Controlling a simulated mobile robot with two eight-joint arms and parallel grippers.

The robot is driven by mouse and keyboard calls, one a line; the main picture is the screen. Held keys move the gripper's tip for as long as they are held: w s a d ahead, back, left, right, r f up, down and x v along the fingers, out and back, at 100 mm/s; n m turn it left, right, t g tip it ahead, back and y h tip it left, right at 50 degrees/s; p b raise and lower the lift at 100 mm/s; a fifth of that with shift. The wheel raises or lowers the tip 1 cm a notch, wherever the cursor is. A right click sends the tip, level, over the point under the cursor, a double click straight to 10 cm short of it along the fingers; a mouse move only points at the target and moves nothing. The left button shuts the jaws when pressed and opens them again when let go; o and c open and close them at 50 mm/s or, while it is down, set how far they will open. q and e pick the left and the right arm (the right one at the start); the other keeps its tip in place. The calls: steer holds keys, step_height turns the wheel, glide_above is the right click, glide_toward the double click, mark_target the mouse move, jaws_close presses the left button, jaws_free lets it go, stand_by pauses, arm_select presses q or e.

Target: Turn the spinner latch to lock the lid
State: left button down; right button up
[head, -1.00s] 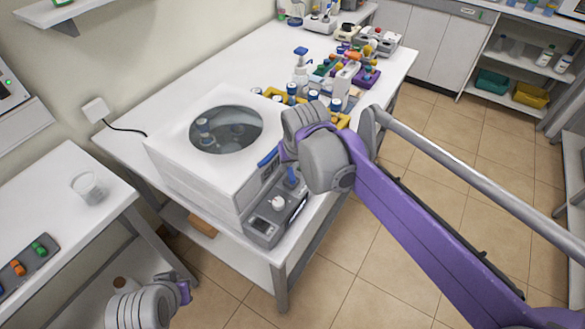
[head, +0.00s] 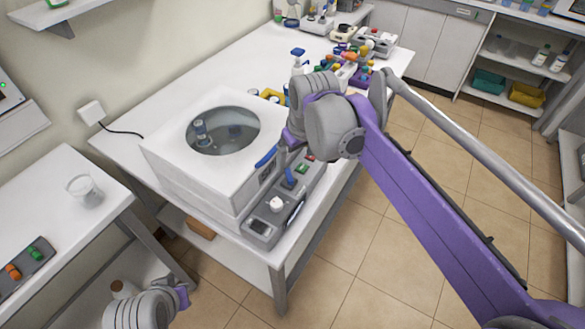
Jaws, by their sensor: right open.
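A grey control panel (head: 262,229) with a white knob (head: 276,204) juts from the machine's front. A beaker (head: 85,190) stands on the left table. The floor on the right is free.

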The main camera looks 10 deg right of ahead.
mark_target(290, 174)
steer(key=w+d+n+g+y+b, duration=0.2)
steer(key=w+d+n+g+y, duration=0.15)
steer(key=n, duration=1.05)
arm_select(q)
steer(key=f, duration=0.2)
steer(key=s+f+b, duration=0.1)
steer(key=f, duration=0.1)
steer(key=shift+s+f, duration=0.1)
steer(key=shift+s, duration=0.05)
arm_select(e)
steer(key=shift+y, duration=0.25)
steer(key=x, duration=1)
steer(key=shift+w+d+f, duration=0.2)
steer(key=shift+w+f, duration=0.05)
steer(key=shift+w, duration=0.1)
steer(key=c, duration=1.4)
steer(key=shift+o, duration=0.2)
